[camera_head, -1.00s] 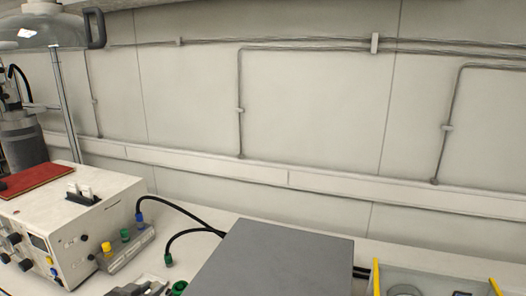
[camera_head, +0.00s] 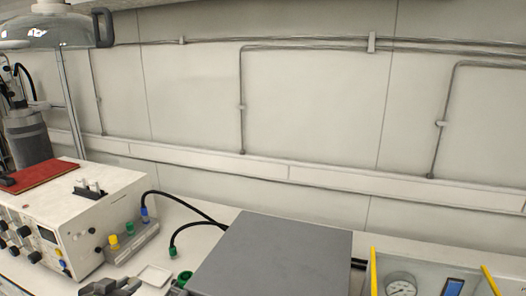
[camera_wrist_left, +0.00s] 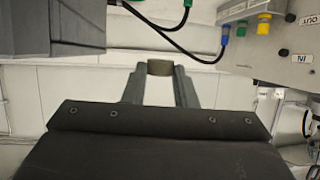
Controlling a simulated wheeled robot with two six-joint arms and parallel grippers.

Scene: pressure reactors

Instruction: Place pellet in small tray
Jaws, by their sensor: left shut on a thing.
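My left gripper (camera_head: 120,286) shows at the bottom edge of the head view, just left of a small white tray (camera_head: 154,275) on the bench. In the left wrist view the two fingers of the left gripper (camera_wrist_left: 160,72) are shut on a short brownish-grey pellet (camera_wrist_left: 160,67), held at the fingertips. The pellet cannot be made out in the head view. I cannot make out the tray in the wrist view. My right gripper is not in view.
A beige instrument box (camera_head: 85,215) with knobs stands at left, with coloured connectors and black cables beside it. A large grey box (camera_head: 275,255) stands right of the tray. A green connector (camera_head: 184,278) is close to the tray. A gauge (camera_head: 400,285) shows at lower right.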

